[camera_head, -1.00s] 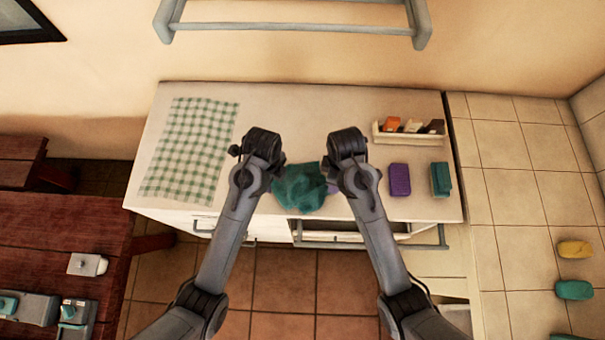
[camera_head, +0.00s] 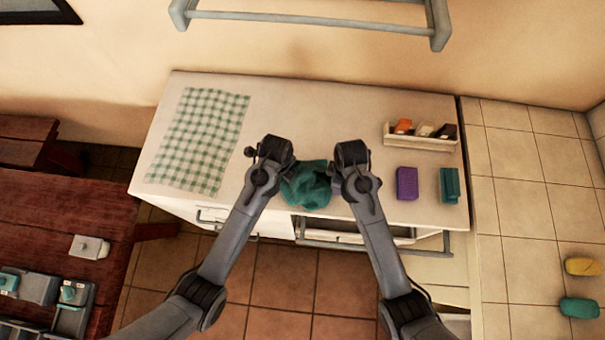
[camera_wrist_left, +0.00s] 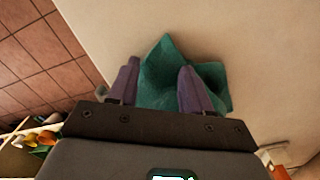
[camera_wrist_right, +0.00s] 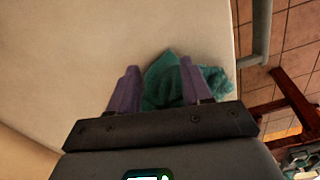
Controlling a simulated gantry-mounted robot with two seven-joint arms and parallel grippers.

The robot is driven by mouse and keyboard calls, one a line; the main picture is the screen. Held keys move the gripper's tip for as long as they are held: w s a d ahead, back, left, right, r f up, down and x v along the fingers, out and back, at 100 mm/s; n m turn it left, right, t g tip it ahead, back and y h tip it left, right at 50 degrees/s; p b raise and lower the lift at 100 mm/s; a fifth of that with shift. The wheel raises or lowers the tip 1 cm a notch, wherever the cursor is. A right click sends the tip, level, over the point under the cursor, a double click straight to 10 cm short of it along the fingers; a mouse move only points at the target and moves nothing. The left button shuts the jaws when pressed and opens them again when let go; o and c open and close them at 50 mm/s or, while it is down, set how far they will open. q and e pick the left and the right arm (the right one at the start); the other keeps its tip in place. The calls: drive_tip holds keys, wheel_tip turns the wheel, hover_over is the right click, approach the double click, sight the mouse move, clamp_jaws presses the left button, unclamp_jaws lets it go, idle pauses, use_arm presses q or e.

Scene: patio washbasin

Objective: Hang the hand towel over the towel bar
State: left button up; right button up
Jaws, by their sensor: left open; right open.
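The hand towel, a crumpled teal cloth (camera_head: 308,187), lies near the front edge of the white counter, between my two arms. The grey towel bar (camera_head: 310,18) is on the wall behind the counter, at the top of the head view. My left gripper (camera_wrist_left: 160,82) is open, with its purple fingers apart and the towel showing between and beyond them. My right gripper (camera_wrist_right: 160,86) is also open, with towel showing between and beside its fingers. I cannot tell whether any finger touches the cloth. In the head view the wrists hide most of both grippers.
A green checked cloth (camera_head: 199,140) lies flat on the counter's left (camera_head: 165,185). At the right are a purple block (camera_head: 407,184), a teal block (camera_head: 449,186) and a small holder (camera_head: 420,143) with several items. A dark red table (camera_head: 60,200) stands left. The counter's back middle is clear.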

use_arm(q)
drive_tip(key=shift+f, duration=0.15)
use_arm(e)
drive_tip(key=shift+f, duration=0.1)
use_arm(q)
drive_tip(key=shift+f+b, duration=0.85)
drive_tip(key=shift+b, duration=0.15)
use_arm(e)
drive_tip(key=shift+f, duration=0.85)
use_arm(q)
drive_tip(key=shift+r, duration=0.1)
drive_tip(key=shift+c, duration=0.5)
use_arm(e)
drive_tip(key=shift+f, duration=0.1)
drive_tip(key=shift+c, duration=0.4)
use_arm(q)
clamp_jaws()
use_arm(e)
clamp_jaws()
use_arm(q)
drive_tip(key=shift+r, duration=0.1)
